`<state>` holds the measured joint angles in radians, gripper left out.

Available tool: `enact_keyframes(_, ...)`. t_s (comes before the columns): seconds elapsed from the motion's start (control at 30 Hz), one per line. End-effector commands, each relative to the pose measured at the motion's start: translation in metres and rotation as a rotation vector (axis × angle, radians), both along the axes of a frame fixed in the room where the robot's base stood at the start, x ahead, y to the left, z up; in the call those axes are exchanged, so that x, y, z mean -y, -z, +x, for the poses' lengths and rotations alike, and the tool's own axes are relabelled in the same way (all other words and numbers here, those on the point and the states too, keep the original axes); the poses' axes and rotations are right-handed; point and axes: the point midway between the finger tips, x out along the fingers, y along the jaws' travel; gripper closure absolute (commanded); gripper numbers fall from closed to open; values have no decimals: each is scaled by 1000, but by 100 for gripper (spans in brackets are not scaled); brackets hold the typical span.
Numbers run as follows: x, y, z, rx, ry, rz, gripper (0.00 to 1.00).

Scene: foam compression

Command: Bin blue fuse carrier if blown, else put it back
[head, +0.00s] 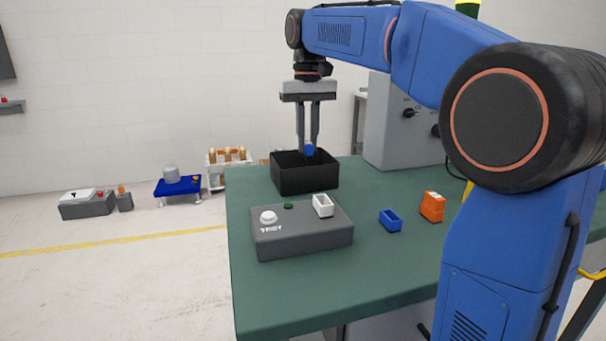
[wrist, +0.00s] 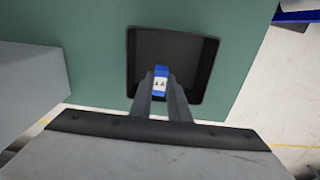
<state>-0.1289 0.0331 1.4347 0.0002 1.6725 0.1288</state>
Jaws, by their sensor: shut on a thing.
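My gripper (head: 308,146) is shut on the blue fuse carrier (head: 309,149), above the black bin (head: 305,182) on the green table. In the wrist view the blue carrier (wrist: 161,72) has a white face with small dark marks, too small to read, and the open black bin (wrist: 144,45) lies below it. The grey test box (head: 301,239) stands near the table's front left, with a white button, a dark green spot and a white socket (head: 322,206) on top. An empty-looking blue holder (head: 390,221) sits to its right.
An orange block (head: 432,207) with a white part stands right of the blue holder. A grey cabinet (head: 391,125) with dark knobs stands at the back of the table. Bare green table (head: 370,270) lies in front.

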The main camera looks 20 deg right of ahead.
Motion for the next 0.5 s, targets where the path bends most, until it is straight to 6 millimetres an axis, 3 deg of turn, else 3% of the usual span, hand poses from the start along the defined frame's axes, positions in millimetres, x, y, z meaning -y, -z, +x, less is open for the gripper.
enact_keyframes(0.37,0,3,0,1,0,0,100)
enact_keyframes(0.4,0,3,0,1,0,0,75)
enact_keyframes(0.47,0,3,0,1,0,0,63)
enact_keyframes(0.5,0,3,0,1,0,0,63)
